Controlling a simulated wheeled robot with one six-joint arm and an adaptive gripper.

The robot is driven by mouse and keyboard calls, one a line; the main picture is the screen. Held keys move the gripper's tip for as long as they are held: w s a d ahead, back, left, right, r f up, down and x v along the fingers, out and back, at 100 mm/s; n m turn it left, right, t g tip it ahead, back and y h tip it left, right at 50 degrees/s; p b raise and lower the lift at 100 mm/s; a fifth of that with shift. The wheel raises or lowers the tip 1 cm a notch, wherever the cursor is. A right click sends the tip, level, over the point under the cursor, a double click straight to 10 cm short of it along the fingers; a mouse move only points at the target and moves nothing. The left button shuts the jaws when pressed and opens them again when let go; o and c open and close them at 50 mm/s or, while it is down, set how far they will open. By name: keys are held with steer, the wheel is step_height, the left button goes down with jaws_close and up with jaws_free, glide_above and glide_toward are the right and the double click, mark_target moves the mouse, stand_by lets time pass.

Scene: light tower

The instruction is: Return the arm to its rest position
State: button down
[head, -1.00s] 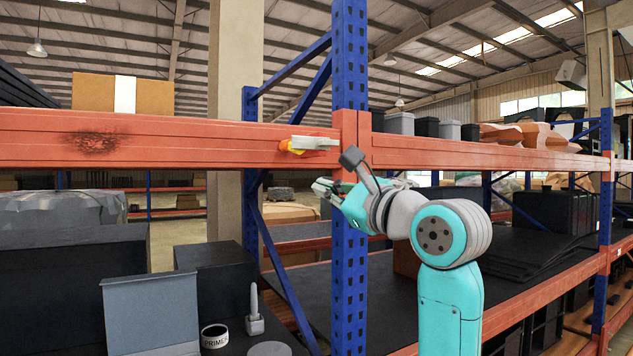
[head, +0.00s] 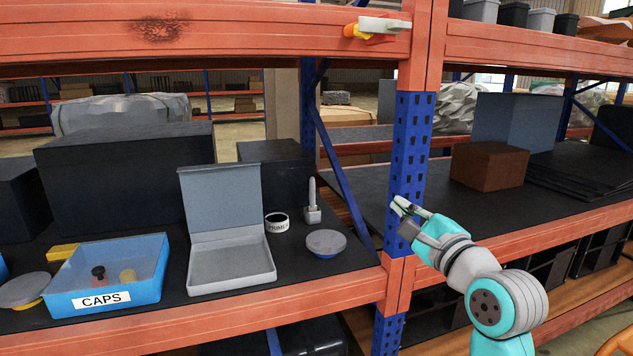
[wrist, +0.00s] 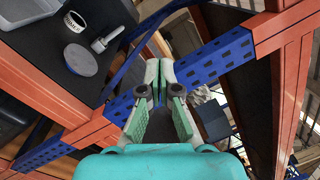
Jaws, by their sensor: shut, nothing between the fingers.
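My teal and grey arm rises at the lower right of the head view. My gripper (head: 399,204) is at its end, in front of the blue perforated upright (head: 409,150), near the level of the lower shelf. In the wrist view my gripper (wrist: 158,95) has its green-padded fingers together at the tips, with nothing between them. It is shut and empty. I cannot tell whether the fingertips touch the upright, which also shows behind them in the wrist view (wrist: 215,57).
On the lower shelf stand a blue CAPS bin (head: 110,277), an open grey box (head: 231,265), a PRIMER roll (head: 277,223), a round-lidded tin (head: 326,243) and a small holder (head: 312,213). A brown box (head: 489,166) stands right of the upright. An orange-and-grey clamp (head: 378,27) is on the upper beam.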

steer(key=s+d+f+n+h, duration=0.1)
steer(key=s+f, duration=0.2)
steer(key=f, duration=0.7)
steer(key=s+f+n+h, duration=0.2)
steer(key=s+f, duration=0.1)
steer(key=f, duration=0.7)
steer(key=s+d+f+n+g+h, duration=0.15)
steer(key=s+f+n, duration=0.25)
steer(key=s+f, duration=0.95)
steer(key=s+f+n+h, duration=0.1)
steer(key=s+f+n, duration=0.25)
steer(key=s, duration=0.45)
steer(key=s+f+n+h, duration=0.1)
steer(key=s+f+n, duration=0.1)
steer(key=s+f, duration=0.35)
steer(key=s+r+n+g, duration=0.2)
steer(key=s+n, duration=0.5)
steer(key=s, duration=1.2)
steer(key=shift+s+r, duration=0.4)
steer(key=shift+r, duration=0.3)
steer(key=shift+a+n, duration=0.1)
steer(key=shift+n, duration=0.15)
